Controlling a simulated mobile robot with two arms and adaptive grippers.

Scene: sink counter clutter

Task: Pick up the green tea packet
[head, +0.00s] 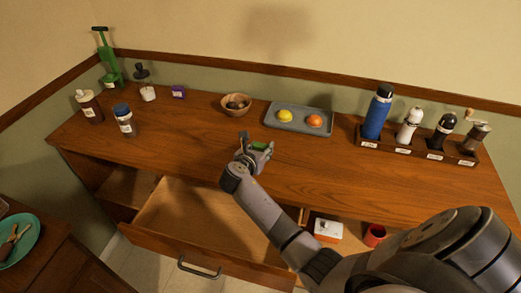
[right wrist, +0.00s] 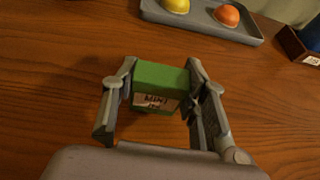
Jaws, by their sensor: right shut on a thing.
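The green tea packet (right wrist: 158,76) is a small green box with a white label, held between the fingers of my right gripper (right wrist: 160,90) in the right wrist view. The label's print is too small to read surely. In the head view, the packet (head: 261,146) shows as a bit of green between the fingers of the right gripper (head: 257,150), over the middle of the wooden counter. I cannot tell whether the packet touches the counter or is just above it. My left gripper is not in view.
A grey tray (head: 299,131) with a yellow and an orange round item lies behind the gripper, beside a wooden bowl (head: 236,111). A rack (head: 414,151) of bottles and grinders stands right. Bottles (head: 125,126) stand left. An open drawer (head: 205,225) juts out in front.

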